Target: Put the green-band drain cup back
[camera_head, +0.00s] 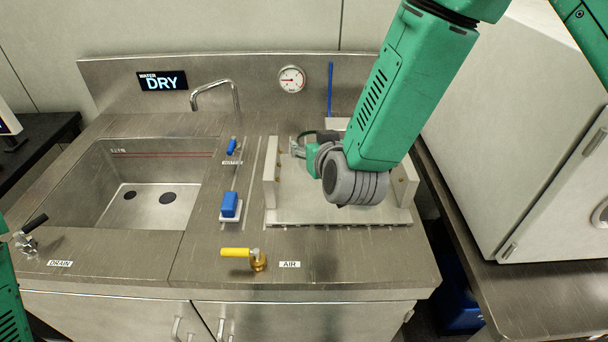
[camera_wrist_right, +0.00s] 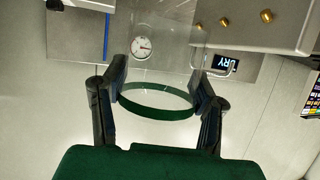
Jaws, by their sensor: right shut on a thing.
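The green-band drain cup (camera_wrist_right: 155,113) is clear, with a green ring around it; it shows between the fingers in the right wrist view. My right gripper (camera_wrist_right: 160,92) is shut on it, one dark finger against each side of the band. In the head view my right arm comes down from the top right, and its thick grey wrist covers most of the gripper and cup above the back of the pale fixture (camera_head: 290,213). Where the cup's bottom is, and whether it touches anything, I cannot tell. My left gripper is out of view; only green arm parts show at the left edge.
A sink (camera_head: 150,205) with drain holes lies left, with a faucet (camera_head: 215,90) behind. A yellow air lever (camera_head: 238,252), blue water handle (camera_head: 231,147), blue block (camera_head: 230,205) and drain valve (camera_head: 27,240) stand on the counter. A large white cabinet (camera_head: 505,120) bounds the right.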

